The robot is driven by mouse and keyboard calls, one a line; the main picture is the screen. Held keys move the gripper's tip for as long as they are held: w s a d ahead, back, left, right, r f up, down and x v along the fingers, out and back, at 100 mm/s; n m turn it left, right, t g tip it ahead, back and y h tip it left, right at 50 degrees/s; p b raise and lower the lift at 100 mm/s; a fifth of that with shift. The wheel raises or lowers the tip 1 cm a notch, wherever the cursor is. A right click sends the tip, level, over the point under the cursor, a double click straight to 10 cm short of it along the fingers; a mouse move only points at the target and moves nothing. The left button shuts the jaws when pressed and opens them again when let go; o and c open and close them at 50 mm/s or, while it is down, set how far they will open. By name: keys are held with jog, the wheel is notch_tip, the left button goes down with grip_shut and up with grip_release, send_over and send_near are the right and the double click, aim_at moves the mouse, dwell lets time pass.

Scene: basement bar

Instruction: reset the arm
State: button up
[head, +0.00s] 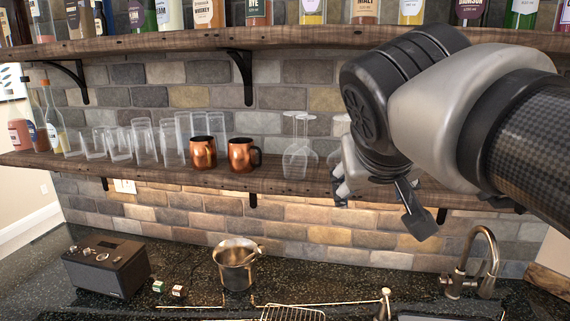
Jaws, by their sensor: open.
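My gripper (378,205) is at the right of the head view, in front of the lower shelf and the brick wall. Its fingers are spread apart and hold nothing that I can see. My arm comes in from the right edge and covers part of the shelf. The fingers hang in the air above the counter, to the right of the stemmed glasses. How near they are to the shelf is hard to tell.
The lower wooden shelf (270,180) holds clear glasses, bottles, two copper mugs (203,153) and upside-down stemmed glasses (299,150). Bottles line the upper shelf (190,43). The dark counter (200,285) bears a black box (106,265), a metal bucket (236,264) and a faucet (485,262).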

jog(key=s+f+g+y+b, duration=0.1)
jog(key=s+f+g, duration=0.1)
jog(key=s+f, duration=0.8)
jog(key=s+f+g+y+b, duration=0.1)
jog(key=s+f+g+b, duration=0.1)
jog(key=s+f, duration=0.8)
notch_tip(320, 180, down, 8)
jog(key=shift+s+d+f+g+y, duration=0.1)
jog(key=shift+s+d+g+y, duration=0.2)
jog(key=shift+s+d+g, duration=0.1)
